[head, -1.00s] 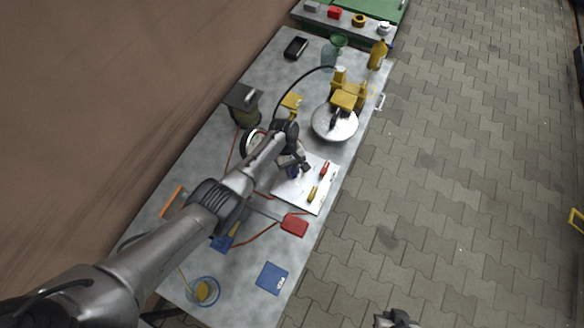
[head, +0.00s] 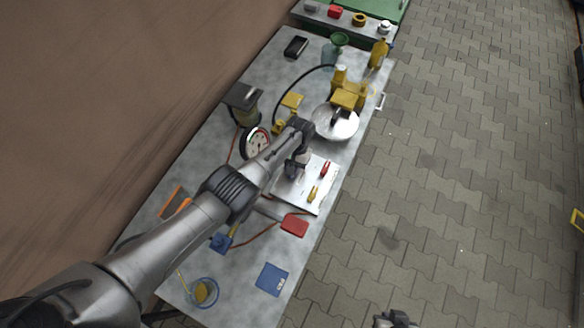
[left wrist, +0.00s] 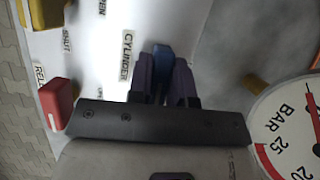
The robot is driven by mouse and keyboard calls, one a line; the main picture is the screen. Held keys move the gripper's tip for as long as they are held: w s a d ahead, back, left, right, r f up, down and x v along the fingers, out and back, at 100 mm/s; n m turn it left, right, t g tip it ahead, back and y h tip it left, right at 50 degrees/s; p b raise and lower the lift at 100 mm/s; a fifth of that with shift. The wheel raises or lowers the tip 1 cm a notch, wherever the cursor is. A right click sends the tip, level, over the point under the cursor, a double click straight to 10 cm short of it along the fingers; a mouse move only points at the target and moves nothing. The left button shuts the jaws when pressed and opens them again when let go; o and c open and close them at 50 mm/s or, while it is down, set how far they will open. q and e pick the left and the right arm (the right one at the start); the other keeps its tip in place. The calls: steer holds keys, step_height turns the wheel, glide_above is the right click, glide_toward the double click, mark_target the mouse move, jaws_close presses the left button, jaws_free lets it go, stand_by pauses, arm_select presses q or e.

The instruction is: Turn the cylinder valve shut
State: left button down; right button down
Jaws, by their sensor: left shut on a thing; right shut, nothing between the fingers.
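The white valve panel (head: 311,198) lies on the table, with a red handle (head: 324,170) and a yellow handle (head: 312,194) on its right side. In the left wrist view the blue valve handle (left wrist: 162,58) stands beside the CYLINDER label (left wrist: 128,55). My left gripper (left wrist: 163,75) is shut on this blue handle, with its dark fingers on either side. In the head view my left gripper (head: 291,171) is over the panel's left part and largely hides the blue handle. My right gripper (head: 395,319) is shut and empty over the paving, away from the table.
A round pressure gauge (head: 256,143) stands close left of my left gripper. A red block (head: 294,224), a blue card (head: 271,278) and a glass bowl (head: 203,292) are on the near table.

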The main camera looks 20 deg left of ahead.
arm_select(q)
steer(key=shift+m, duration=0.4)
stand_by(0.3)
steer(key=c, duration=1)
jaws_free()
steer(key=shift+c, duration=0.2)
steer(key=shift+w+r, duration=0.2)
steer(key=shift+r, duration=0.35)
steer(key=p+v, duration=0.2)
steer(key=v, duration=1)
steer(key=shift+d+r, duration=0.25)
steer(key=shift+r, duration=0.1)
steer(key=shift+w, duration=0.1)
